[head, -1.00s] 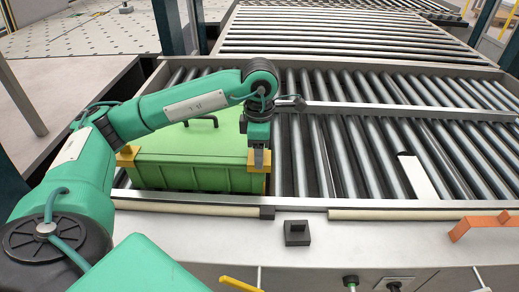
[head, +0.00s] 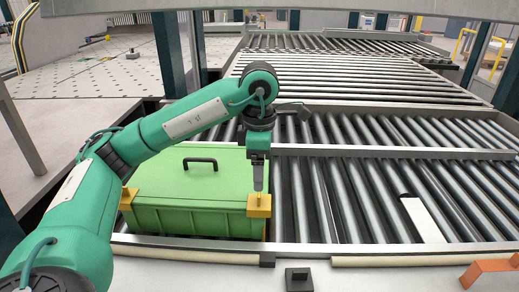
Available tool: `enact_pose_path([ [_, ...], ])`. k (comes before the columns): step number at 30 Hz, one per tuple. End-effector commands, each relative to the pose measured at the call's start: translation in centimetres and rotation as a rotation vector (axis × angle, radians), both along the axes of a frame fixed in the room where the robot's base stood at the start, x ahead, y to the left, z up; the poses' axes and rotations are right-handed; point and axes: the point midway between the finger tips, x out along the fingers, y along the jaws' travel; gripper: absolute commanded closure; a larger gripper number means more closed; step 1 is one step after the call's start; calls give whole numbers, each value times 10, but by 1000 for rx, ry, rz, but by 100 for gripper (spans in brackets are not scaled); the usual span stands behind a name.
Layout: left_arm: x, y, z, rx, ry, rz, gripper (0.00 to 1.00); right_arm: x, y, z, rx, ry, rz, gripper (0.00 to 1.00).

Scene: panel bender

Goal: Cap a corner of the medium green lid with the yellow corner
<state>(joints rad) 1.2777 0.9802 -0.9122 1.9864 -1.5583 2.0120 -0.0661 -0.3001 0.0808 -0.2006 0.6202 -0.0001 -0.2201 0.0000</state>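The green lid (head: 160,190) lies on a green ribbed box (head: 200,222) on the roller conveyor, with a black handle on top. A yellow corner (head: 259,205) sits at the lid's front right corner. Another yellow corner (head: 128,198) sits at its front left corner. My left gripper (head: 258,186) points down right at the front right yellow corner, its tips at or just above the corner's top. I cannot tell whether its fingers are parted or touch the corner. The lid's far right corner is hidden behind my arm. My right gripper is not in view.
A white plate (head: 422,220) lies on the rollers at right. A black square block (head: 299,280) and an orange bracket (head: 489,272) are on the front ledge. Rollers right of the box are mostly clear.

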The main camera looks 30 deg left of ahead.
Motion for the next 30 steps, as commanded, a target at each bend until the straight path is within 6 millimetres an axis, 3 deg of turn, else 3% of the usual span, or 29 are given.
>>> enact_pose_path([
  [12,0,0,45,1,-1,1,21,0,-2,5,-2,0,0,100],
  [24,0,0,54,0,1,0,21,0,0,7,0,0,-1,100],
  [30,0,0,82,0,0,0,21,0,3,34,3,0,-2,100],
])
